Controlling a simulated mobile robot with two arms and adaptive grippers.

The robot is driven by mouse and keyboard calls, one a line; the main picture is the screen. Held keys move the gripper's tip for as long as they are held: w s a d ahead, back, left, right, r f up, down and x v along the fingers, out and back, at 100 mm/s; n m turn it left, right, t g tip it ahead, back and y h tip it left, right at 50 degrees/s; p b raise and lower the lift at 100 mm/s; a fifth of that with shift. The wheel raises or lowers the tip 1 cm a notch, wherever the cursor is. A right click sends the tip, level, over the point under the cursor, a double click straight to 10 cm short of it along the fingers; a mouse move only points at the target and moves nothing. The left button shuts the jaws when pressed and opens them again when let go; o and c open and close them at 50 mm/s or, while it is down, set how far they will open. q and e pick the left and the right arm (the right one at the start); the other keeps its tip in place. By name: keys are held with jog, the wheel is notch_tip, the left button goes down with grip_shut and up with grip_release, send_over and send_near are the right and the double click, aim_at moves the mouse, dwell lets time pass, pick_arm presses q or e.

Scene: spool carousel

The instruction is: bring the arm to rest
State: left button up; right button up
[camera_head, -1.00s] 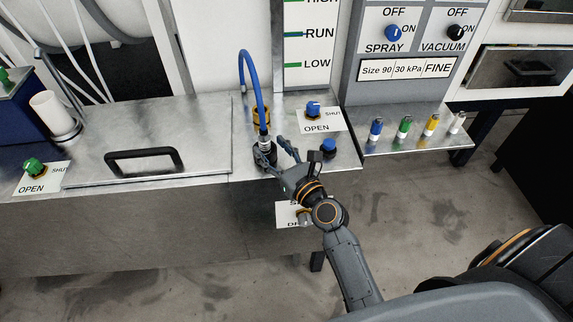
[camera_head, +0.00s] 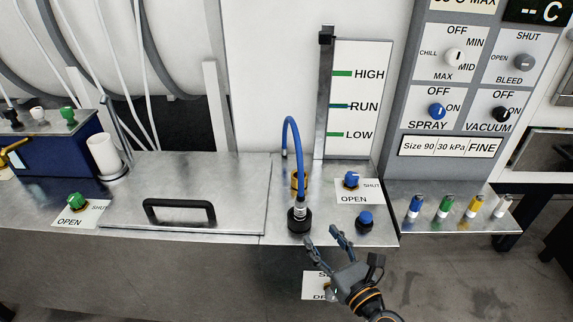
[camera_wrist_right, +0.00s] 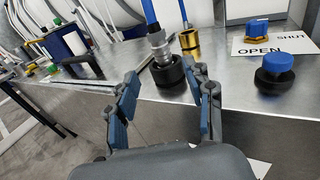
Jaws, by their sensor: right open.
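My right gripper (camera_head: 323,238) is open and empty, in front of the bench's front edge. In the right wrist view its two fingers (camera_wrist_right: 166,97) stand apart with nothing between them. Beyond the fingertips, a blue hose (camera_head: 292,140) runs down to a metal connector seated on a black fitting (camera_head: 299,220) on the bench. The fitting also shows in the right wrist view (camera_wrist_right: 169,92), apart from the fingers. My left gripper is not in view.
The steel bench (camera_head: 250,230) carries a lidded hatch with a black handle (camera_head: 180,211), a blue valve knob (camera_head: 351,180) and a black-and-blue knob (camera_head: 365,220). Several coloured nozzles stand on the right shelf (camera_head: 430,228). Open floor (camera_head: 450,290) lies at lower right.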

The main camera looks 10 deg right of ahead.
jog(key=s+a+f+n+g+y, duration=0.1)
jog(key=s+a+f+n+g, duration=0.35)
jog(key=n, duration=0.65)
jog(key=s+a+f+n+g+y, duration=0.25)
jog(key=s+n+g, duration=0.2)
jog(key=n, duration=0.55)
jog(key=s+d+f+n+g+h, duration=0.5)
jog(key=s+d+n+h, duration=0.25)
jog(key=s+n, duration=0.6)
notch_tip(320, 180, down, 25)
jog(key=n+g, duration=0.1)
jog(key=n, duration=0.1)
jog(key=s+d+f, duration=0.1)
jog(key=s+f, duration=0.7)
jog(key=f, duration=0.1)
jog(key=s+d+f+g, duration=0.1)
jog(key=s+d+f, duration=0.1)
jog(key=s+f, duration=0.6)
jog(key=shift+s+d+f+g+y, duration=0.3)
jog(key=shift+s+f, duration=0.05)
